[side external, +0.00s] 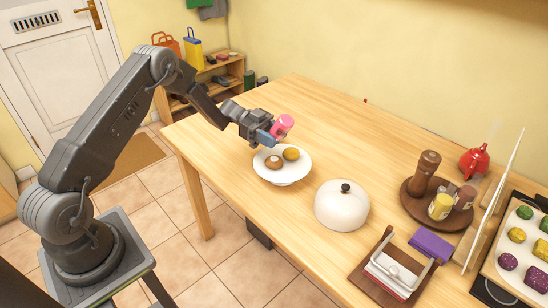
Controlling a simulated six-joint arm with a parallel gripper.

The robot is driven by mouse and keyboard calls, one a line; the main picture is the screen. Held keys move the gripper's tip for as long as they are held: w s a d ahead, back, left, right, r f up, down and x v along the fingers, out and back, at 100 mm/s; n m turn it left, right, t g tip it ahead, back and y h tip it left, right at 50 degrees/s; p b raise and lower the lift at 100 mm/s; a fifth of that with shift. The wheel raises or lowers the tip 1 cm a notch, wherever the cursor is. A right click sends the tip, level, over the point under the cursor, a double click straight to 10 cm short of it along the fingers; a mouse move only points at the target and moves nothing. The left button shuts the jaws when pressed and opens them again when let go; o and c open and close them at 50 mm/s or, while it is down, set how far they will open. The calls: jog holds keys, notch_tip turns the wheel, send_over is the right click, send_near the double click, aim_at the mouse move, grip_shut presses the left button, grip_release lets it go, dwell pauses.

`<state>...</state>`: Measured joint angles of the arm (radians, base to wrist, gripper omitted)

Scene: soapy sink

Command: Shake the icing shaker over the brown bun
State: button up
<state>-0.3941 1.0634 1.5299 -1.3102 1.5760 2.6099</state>
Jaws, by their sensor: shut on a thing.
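My gripper (268,137) is shut on a pink icing shaker (283,125) and holds it tilted above the far rim of a white plate. The white plate (283,178) stands on the wooden table. A brown bun (273,162) lies on the plate's left half with a pale patch on its top. A golden-yellow bun (291,154) lies to its right on the same plate. The shaker is above and slightly right of the brown bun, apart from it. Which way the shaker's top faces is too small to tell.
A white domed cover (342,205) with a black knob stands right of the plate. A round brown tray (411,206) holds a pepper mill (424,174) and jars. The table's back left is clear.

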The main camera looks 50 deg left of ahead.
jog(key=shift+r, duration=0.85)
jog(key=shift+f, duration=0.1)
notch_tip(320, 180, down, 3)
jog(key=shift+f, duration=0.2)
jog(key=shift+r, duration=1.8)
jog(key=shift+f, duration=0.1)
